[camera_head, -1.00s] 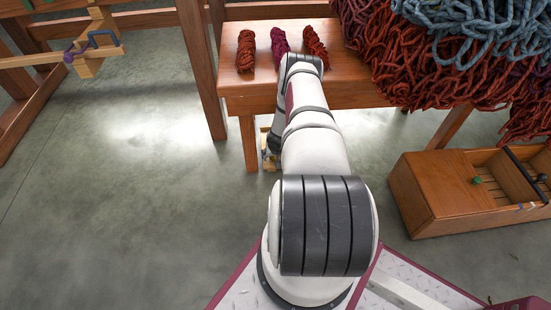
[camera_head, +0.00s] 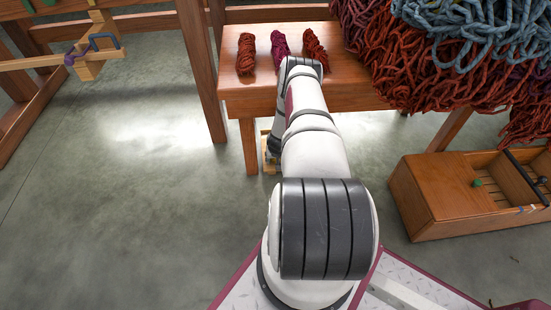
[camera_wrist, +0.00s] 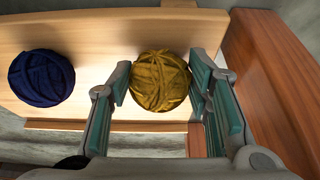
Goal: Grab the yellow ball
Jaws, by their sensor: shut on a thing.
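The yellow ball (camera_wrist: 160,80) is a mustard-coloured wound ball of wool in the wrist view. It sits between the two fingers of my gripper (camera_wrist: 160,85), which are shut on it from the left and right. The ball is over a pale wooden board or shelf (camera_wrist: 100,30); I cannot tell whether it still touches it. In the head view my arm and the table hide the ball and the gripper.
A dark blue ball (camera_wrist: 41,78) lies left of the gripper on the board. A reddish wooden post (camera_wrist: 265,80) stands close on the right. In the head view, skeins (camera_head: 246,54) lie on the table (camera_head: 280,95) and a wooden box (camera_head: 440,200) is on the floor at right.

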